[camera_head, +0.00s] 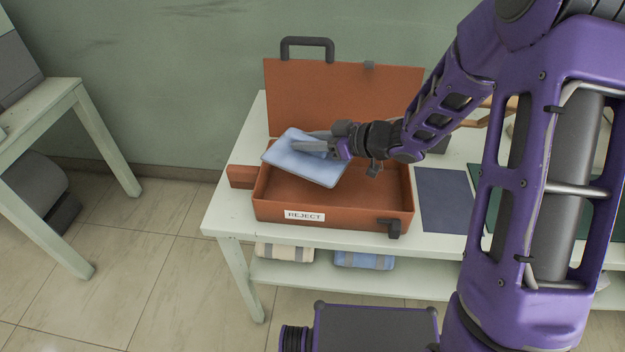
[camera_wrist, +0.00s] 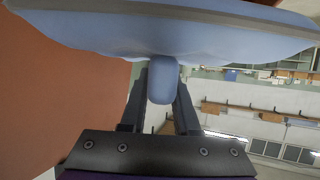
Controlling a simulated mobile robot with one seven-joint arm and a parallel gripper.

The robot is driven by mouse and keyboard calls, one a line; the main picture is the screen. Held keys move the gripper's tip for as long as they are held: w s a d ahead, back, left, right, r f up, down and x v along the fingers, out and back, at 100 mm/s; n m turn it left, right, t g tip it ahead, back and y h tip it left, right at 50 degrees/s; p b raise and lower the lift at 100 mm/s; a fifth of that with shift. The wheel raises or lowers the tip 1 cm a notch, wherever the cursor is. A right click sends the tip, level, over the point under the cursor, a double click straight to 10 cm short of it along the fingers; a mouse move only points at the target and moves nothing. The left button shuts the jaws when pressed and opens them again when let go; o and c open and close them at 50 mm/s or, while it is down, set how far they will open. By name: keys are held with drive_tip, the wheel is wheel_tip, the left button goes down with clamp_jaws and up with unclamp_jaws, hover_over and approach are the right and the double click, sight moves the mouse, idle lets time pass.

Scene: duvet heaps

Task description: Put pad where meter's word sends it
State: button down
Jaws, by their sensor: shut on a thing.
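A light blue pad (camera_head: 306,160) is held in my gripper (camera_head: 318,147) above an open orange case (camera_head: 333,220). The gripper is shut on the pad's upper right part, and the pad hangs tilted over the left half of the case. The case's front carries a label reading REJECT (camera_head: 304,215). Its lid (camera_head: 343,95) stands open at the back. In the wrist view the pad (camera_wrist: 180,32) spans the top, with a fold of it between the fingers (camera_wrist: 160,95). No meter or its word can be made out.
The case stands on a pale table (camera_head: 226,205). A dark blue-grey mat (camera_head: 444,200) lies right of the case, with a green mat (camera_head: 484,212) beyond it, partly behind my arm. Rolled cloths, one cream (camera_head: 285,252) and one blue (camera_head: 363,260), lie on the lower shelf.

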wheel_tip(320, 180, down, 11)
drive_tip(key=shift+f+b, duration=0.1)
drive_tip(key=shift+b, duration=0.85)
drive_tip(key=shift+f, duration=0.2)
drive_tip(key=c, duration=0.6)
unclamp_jaws()
drive_tip(key=shift+r, duration=0.1)
drive_tip(key=shift+c, duration=0.2)
drive_tip(key=shift+d+r, duration=0.25)
drive_tip(key=p+v, duration=0.1)
drive_tip(key=v, duration=0.6)
drive_tip(key=shift+f, duration=0.1)
